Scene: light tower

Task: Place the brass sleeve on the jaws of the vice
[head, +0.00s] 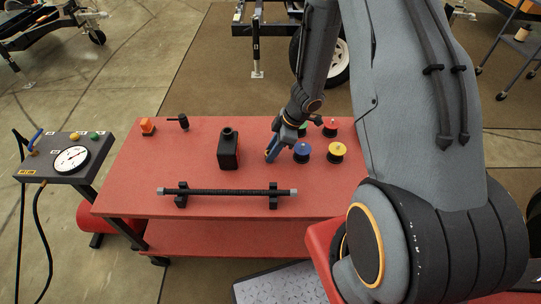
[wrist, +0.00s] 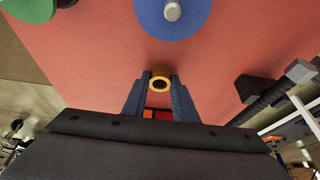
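The brass sleeve (wrist: 160,84) is a short gold ring seen end-on in the wrist view, between the tips of my gripper (wrist: 159,88). Both fingers appear to touch its sides. In the head view my gripper (head: 273,149) points down over the red bench, left of the blue disc; the sleeve cannot be made out there. I cannot clearly identify the vice. A black block with a round neck (head: 228,152) stands left of my gripper, and a small black fitting (head: 182,122) is farther left at the back.
The red bench (head: 135,190) also holds a blue disc (head: 302,152), a yellow disc (head: 337,151) and a red disc (head: 330,127). A black bar (head: 225,192) lies on two supports along the front. An orange piece (head: 147,126) is at back left. A gauge panel (head: 70,157) stands left.

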